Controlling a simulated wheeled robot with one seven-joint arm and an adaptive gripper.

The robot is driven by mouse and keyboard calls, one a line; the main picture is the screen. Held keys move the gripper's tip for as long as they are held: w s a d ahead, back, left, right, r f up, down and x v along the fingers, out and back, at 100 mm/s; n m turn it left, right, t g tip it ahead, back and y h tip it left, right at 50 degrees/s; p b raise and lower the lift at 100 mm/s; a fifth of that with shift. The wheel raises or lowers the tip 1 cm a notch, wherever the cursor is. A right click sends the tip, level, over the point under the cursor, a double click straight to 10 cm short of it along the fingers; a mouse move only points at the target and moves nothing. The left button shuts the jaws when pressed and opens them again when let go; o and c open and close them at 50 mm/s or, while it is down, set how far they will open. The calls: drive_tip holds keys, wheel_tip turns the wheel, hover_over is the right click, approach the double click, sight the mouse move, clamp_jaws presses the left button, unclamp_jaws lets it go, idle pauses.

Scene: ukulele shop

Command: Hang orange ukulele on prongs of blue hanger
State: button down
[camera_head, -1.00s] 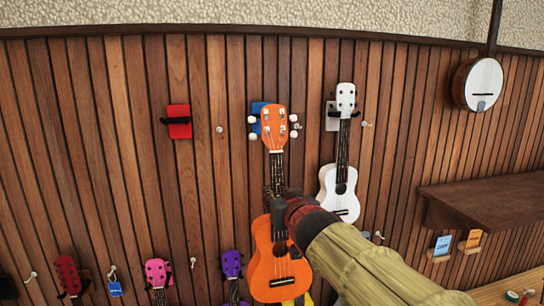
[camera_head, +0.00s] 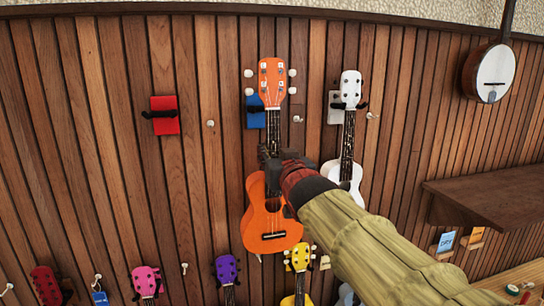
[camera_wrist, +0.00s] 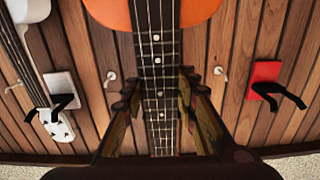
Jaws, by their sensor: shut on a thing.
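The orange ukulele (camera_head: 271,222) is upright in front of the wall, its headstock (camera_head: 272,80) at the top. My gripper (camera_head: 277,160) is shut on its neck, just above the body. The wrist view shows the fingers (camera_wrist: 158,98) on both sides of the neck (camera_wrist: 152,45). The blue hanger (camera_head: 255,119) is on the wall behind the upper neck in the head view, with the headstock above it. Its prongs are hidden by the neck, and I cannot tell the gap between them. The blue hanger does not show in the wrist view.
A white ukulele (camera_head: 349,140) hangs close on the right on a white hanger (camera_head: 335,108). An empty red hanger (camera_head: 165,115) is on the left. A brown shelf (camera_head: 490,195) juts out at right. Purple (camera_head: 227,270) and yellow (camera_head: 299,258) ukuleles are below.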

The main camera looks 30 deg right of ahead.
drive_tip(key=x, duration=0.3)
drive_tip(key=shift+f+b, duration=0.25)
drive_tip(key=shift+b, duration=0.05)
drive_tip(key=shift+x, duration=0.85)
drive_tip(key=shift+s+a+b, duration=0.1)
drive_tip(key=shift+s+b, duration=0.15)
drive_tip(key=shift+b, duration=0.05)
drive_tip(key=shift+w, duration=0.25)
drive_tip(key=shift+r, duration=0.1)
drive_tip(key=shift+w, duration=0.1)
